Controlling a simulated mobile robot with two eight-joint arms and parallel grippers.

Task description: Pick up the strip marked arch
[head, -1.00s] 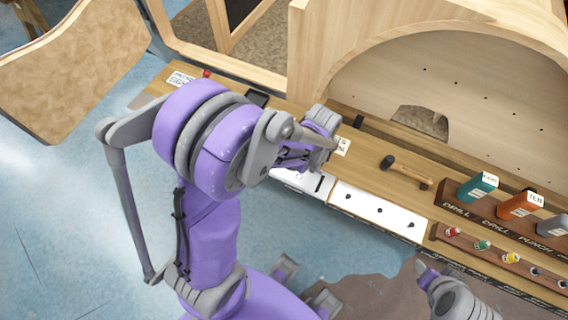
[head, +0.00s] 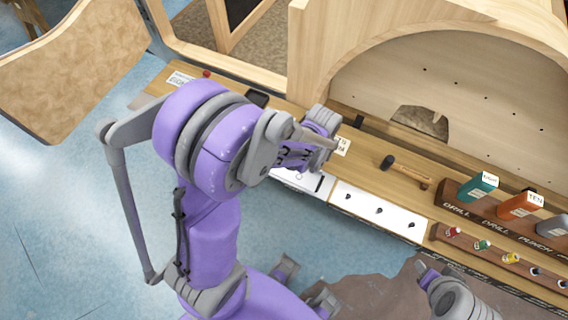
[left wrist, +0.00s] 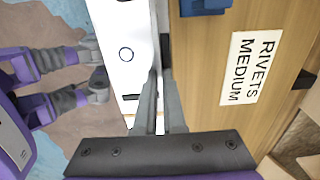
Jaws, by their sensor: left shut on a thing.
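A white strip (left wrist: 125,30) with a small circle and a dark slot lies along the front edge of the wooden bench. In the head view it (head: 303,183) shows partly, below my left wrist. I cannot read the word arch on it. My left gripper (left wrist: 160,82) has its two fingers close together at the strip's bench-side edge, shut on it. In the head view those fingertips are hidden behind my wrist. A second white strip (head: 360,205) with several dark marks lies to its right. My right gripper (head: 428,272) is at the lower right, with its jaws unclear.
The wooden bench carries a RIVETS MEDIUM label (left wrist: 251,68), a blue object (left wrist: 205,5), a hammer (head: 408,172) and a dark rack (head: 480,215) with coloured boxes. A smaller rack (head: 495,255) holds coloured pieces. A wooden arch frame (head: 440,70) stands behind. Open floor lies left.

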